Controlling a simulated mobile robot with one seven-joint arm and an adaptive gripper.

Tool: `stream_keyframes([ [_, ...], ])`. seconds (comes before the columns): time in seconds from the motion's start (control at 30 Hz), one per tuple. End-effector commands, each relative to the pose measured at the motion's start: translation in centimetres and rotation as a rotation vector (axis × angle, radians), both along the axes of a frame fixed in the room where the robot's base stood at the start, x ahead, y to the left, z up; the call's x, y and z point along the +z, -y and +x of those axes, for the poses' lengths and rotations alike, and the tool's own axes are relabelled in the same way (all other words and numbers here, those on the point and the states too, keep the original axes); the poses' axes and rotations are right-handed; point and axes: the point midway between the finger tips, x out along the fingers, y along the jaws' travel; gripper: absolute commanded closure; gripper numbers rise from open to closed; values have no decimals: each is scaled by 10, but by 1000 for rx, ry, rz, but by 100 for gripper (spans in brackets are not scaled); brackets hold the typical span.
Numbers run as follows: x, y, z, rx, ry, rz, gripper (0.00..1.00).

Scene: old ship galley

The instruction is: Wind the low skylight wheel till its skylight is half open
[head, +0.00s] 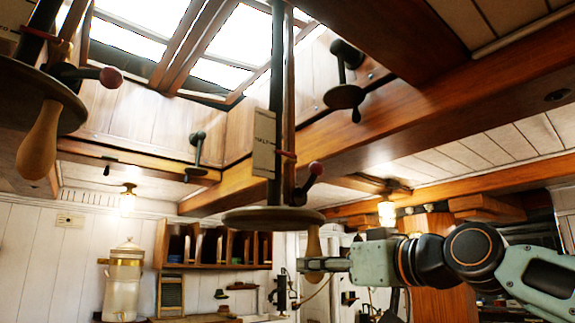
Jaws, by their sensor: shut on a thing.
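The low skylight wheel (262,219) is a flat dark disc, level, at the bottom of a dark upright shaft (275,100). Its wooden handle (313,240) hangs down from the right side of the rim.
A second wheel (30,95) with a hanging wooden handle (40,142) is at the left. A red-knobbed lever (313,178) stands just above the low wheel. A heavy wooden beam (400,105) crosses above my arm. Shelves (215,247) are on the back wall.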

Motion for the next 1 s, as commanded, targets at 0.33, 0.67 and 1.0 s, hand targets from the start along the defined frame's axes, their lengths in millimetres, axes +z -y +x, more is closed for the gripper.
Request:
stream_keyframes([
  [0.33,10,16,51,-12,13,11,100],
  [0.67,12,-3,86,-8,11,10,100],
  [1.0,9,-25,111,-9,13,6,100],
])
